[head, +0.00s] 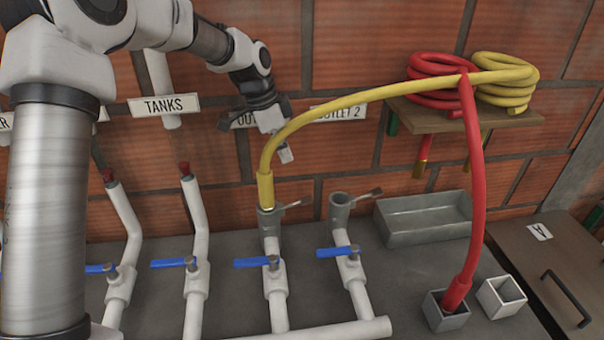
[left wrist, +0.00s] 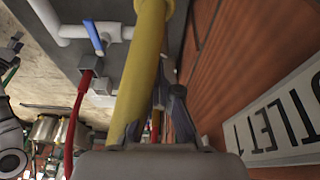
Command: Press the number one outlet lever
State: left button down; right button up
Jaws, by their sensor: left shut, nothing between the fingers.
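The outlet 1 pipe stands below the partly hidden outlet 1 sign (head: 243,121). A grey coupling (head: 267,222) tops it, with a small lever (head: 291,204) pointing right. The yellow hose (head: 265,188) ends in this coupling. A blue valve handle (head: 252,263) sits lower on the same pipe. My left gripper (head: 286,156) is shut and empty, pointing down just right of the hose and above the small lever, apart from it. In the left wrist view the yellow hose (left wrist: 140,75) crosses close to the fingers (left wrist: 160,110), and the outlet 1 sign (left wrist: 275,125) is at right.
The outlet 2 coupling (head: 339,212) stands open to the right, with its own lever (head: 368,194). A red hose (head: 478,190) drops into a square grey holder (head: 446,312). A metal tray (head: 425,220) and a hose shelf (head: 465,119) are at right. The brick wall is close behind.

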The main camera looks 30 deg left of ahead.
aim_at(306, 199)
pick_arm(q)
jog(key=p+x, duration=0.1)
jog(key=x, duration=0.2)
jog(key=p+x, duration=0.1)
jog(key=x, duration=0.3)
jog(key=p+x, duration=0.1)
jog(key=x, duration=0.3)
jog(key=shift+s+d+f, duration=0.1)
jog(key=shift+d, duration=0.3)
jog(key=shift+d+f, duration=0.1)
jog(key=shift+f, duration=0.2)
pick_arm(e)
jog(key=r, duration=0.3)
jog(key=shift+s+d+r, duration=0.1)
jog(key=shift+s+d, duration=0.05)
jog(key=shift+s, duration=0.2)
